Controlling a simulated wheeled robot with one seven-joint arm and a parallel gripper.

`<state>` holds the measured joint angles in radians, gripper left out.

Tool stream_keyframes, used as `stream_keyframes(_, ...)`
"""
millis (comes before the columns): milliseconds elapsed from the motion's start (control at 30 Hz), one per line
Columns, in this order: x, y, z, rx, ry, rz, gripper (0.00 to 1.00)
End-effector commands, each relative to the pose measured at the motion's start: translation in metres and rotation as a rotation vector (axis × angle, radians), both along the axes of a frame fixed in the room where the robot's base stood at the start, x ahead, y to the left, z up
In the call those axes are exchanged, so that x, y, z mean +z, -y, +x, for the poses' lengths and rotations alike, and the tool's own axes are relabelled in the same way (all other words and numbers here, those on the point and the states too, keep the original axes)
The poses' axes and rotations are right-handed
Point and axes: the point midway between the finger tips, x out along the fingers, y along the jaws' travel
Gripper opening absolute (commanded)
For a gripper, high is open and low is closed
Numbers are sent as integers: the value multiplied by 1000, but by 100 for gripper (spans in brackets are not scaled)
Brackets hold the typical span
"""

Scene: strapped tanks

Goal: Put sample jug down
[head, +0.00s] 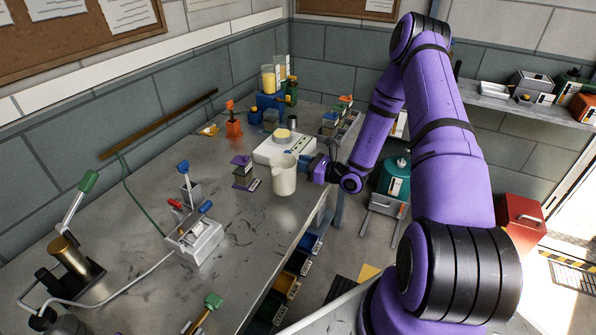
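The sample jug (284,176) is a cream-white cup-like vessel. It is upright near the bench's right edge, in front of the white scale-like device. My gripper (303,168) reaches in from the right and is at the jug's right side, where it appears shut on it. The fingertips are small and partly hidden by the jug. I cannot tell whether the jug's base touches the grey bench (140,220) or is just above it.
The white device (270,149) with a round yellow-topped pan stands behind the jug. A purple stand (242,171) is left of it, and an orange clamp (233,124) farther back. A white switch box (194,241) stands front left. Bare bench lies between box and jug.

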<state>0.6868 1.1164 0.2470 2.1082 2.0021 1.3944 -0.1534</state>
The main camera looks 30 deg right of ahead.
Motion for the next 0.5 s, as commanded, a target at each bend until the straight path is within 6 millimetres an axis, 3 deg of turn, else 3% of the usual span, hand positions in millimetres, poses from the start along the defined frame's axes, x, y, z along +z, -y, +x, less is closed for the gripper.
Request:
stream_keyframes(200, -2, -8, 14, 1, 0, 0, 0)
stream_keyframes(400, -31, -8, 13, 0, -2, 1, 0)
stream_keyframes(500, -37, -8, 13, 1, -1, 0, 0)
